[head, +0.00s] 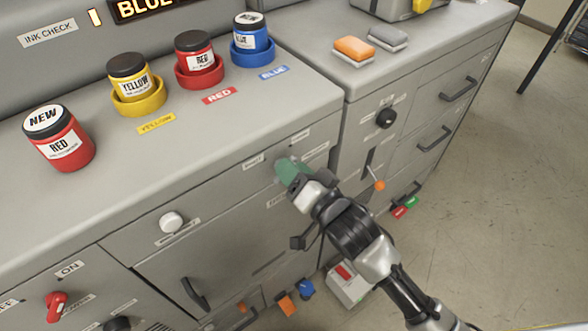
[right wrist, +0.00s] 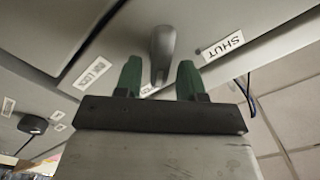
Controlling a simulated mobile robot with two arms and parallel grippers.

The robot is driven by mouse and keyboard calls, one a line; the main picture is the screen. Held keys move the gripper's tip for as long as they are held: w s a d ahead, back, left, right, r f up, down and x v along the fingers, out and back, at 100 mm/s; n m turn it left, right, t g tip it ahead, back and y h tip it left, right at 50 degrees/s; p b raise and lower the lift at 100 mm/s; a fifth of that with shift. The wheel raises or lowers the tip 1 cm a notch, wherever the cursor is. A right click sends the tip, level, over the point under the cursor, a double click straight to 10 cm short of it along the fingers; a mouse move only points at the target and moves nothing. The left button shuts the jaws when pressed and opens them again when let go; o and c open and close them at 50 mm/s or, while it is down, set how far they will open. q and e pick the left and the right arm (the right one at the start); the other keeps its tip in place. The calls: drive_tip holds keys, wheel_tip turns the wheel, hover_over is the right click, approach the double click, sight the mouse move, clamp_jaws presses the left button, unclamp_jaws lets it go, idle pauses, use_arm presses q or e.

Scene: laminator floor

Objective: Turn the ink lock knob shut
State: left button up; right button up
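The ink lock knob (right wrist: 162,52) is a grey, lever-shaped handle on the cabinet front in the right wrist view. A white SHUT label (right wrist: 222,46) is to its right. My right gripper (right wrist: 160,78) has two green fingers standing apart, one on each side of the knob's lower end, with small gaps visible; contact cannot be told. In the head view the right gripper (head: 290,172) is at the upper drawer front below the counter and hides most of the knob. My left gripper is not in view.
Yellow (head: 134,84), red (head: 198,60) and blue (head: 252,40) ink jars stand in coloured rings on the counter. A jar marked NEW RED (head: 59,138) stands at left. A white knob (head: 172,222) and red switch (head: 56,305) are on the cabinet front. Floor at right is open.

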clamp_jaws()
drive_tip(key=n+p, duration=0.2)
drive_tip(key=n, duration=0.4)
drive_tip(key=n+p, duration=0.2)
drive_tip(key=n, duration=0.4)
drive_tip(key=s+a+n+p, duration=0.1)
drive_tip(key=n+p, duration=0.2)
drive_tip(key=n, duration=0.2)
drive_tip(key=shift+a+n, duration=0.1)
drive_tip(key=shift+n, duration=0.3)
idle(0.4)
drive_tip(key=shift+o, duration=1)
unclamp_jaws()
